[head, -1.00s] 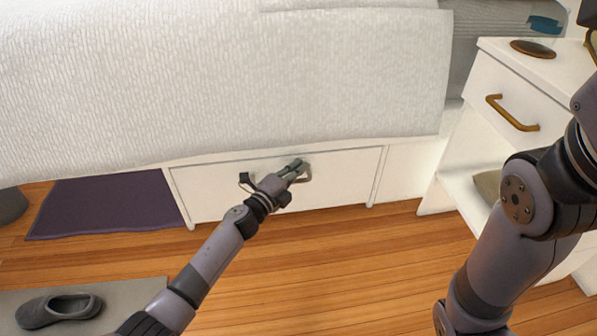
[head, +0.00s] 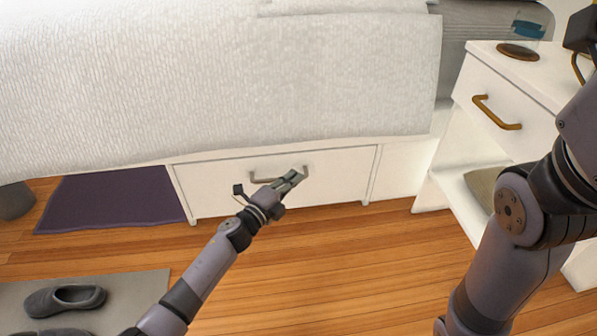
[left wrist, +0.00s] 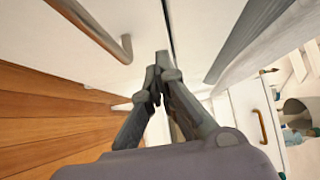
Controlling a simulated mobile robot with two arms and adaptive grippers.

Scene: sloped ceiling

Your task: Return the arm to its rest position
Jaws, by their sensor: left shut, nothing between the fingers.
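My left gripper (head: 297,175) is shut and empty in front of the white under-bed drawer (head: 335,182). Its fingertips overlap the right end of the drawer's metal handle (head: 262,178) in the head view; I cannot tell from there whether they touch it. In the left wrist view the shut fingers (left wrist: 161,62) point along the drawer front, and the handle (left wrist: 95,28) is to their left, apart from them. My right arm stands at the right of the head view; its gripper is out of view.
A bed with a white cover (head: 220,80) overhangs the drawer. A white nightstand (head: 485,85) with a brass handle stands at right. A purple mat (head: 110,200) and a grey slipper (head: 65,299) lie at left. The wooden floor (head: 330,270) is clear in front.

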